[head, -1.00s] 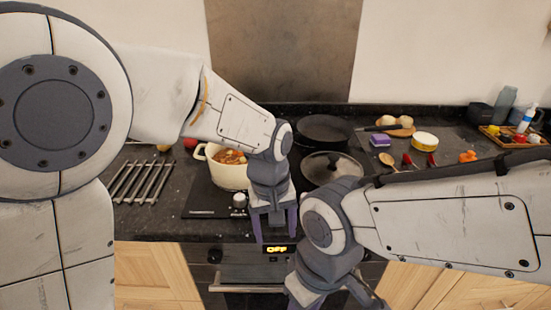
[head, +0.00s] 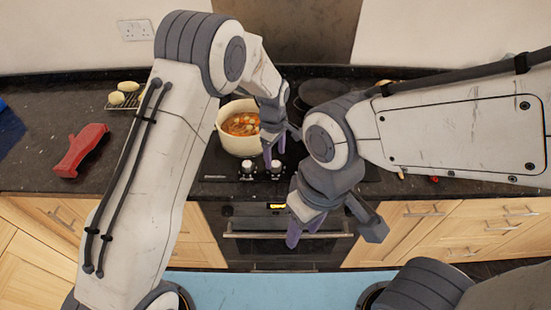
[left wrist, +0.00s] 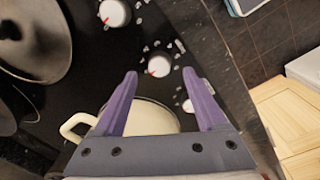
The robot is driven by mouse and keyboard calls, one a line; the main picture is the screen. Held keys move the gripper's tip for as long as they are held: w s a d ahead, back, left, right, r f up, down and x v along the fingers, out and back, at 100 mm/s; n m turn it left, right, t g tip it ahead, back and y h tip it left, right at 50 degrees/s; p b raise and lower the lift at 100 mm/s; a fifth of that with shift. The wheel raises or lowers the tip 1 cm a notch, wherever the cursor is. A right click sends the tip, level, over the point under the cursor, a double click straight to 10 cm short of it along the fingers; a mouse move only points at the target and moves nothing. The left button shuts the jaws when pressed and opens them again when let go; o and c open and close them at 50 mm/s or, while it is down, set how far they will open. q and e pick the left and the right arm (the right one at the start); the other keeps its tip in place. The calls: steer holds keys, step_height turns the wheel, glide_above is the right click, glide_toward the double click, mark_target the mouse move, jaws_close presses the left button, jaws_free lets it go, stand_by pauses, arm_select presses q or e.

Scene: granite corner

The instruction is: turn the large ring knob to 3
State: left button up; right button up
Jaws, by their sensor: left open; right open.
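Several white control knobs with red marks sit along the black hob (head: 222,166). The head view shows two, a left knob (head: 246,168) and a right knob (head: 275,170). The left wrist view shows a middle knob (left wrist: 158,66), an upper knob (left wrist: 115,12) and a partly covered lower knob (left wrist: 188,105). I cannot tell which serves the large ring. My left gripper (head: 274,154) is open; in its wrist view the middle knob appears between its purple fingertips (left wrist: 160,73). Contact is not clear. My right gripper (head: 325,232) is open in front of the oven, away from the knobs.
A cream pot of stew (head: 229,127) stands close beside my left gripper. A lidded pan (left wrist: 33,38) shows in the wrist view. A red object (head: 79,151) lies on the left counter. The oven (head: 262,246) is below the hob.

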mark_target(276, 164)
arm_select(q)
steer(key=shift+w+d+f+p, duration=0.1)
steer(key=shift+f+p, duration=0.3)
steer(key=shift+f, duration=1.65)
jaws_close()
